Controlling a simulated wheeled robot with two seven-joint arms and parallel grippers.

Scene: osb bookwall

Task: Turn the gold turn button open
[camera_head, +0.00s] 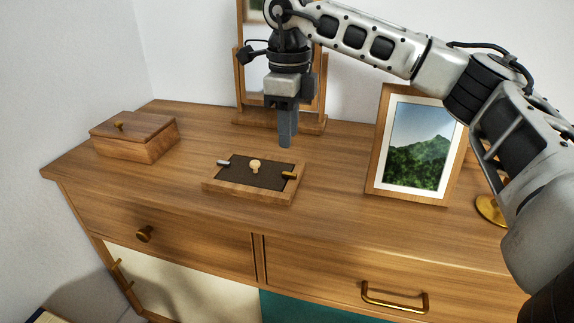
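The gold turn button (290,175) sits on the right rim of a small wooden frame with a dark lid (236,172) on the dresser top. It lies crosswise, its inner end seeming to reach over the lid's edge. A silver turn button (223,162) is on the left rim. A cream knob (254,166) stands on the lid. My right gripper (287,140) points down above and behind the frame, apart from it, with nothing visible held. Its fingers overlap in this view, so their opening does not show. My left gripper is not in view.
A wooden box (135,136) with a lid stands at the left. A framed landscape picture (417,145) stands at the right, near a gold round base (490,210). A mirror stand (325,122) is behind my gripper. The dresser top (340,215) is clear around the frame.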

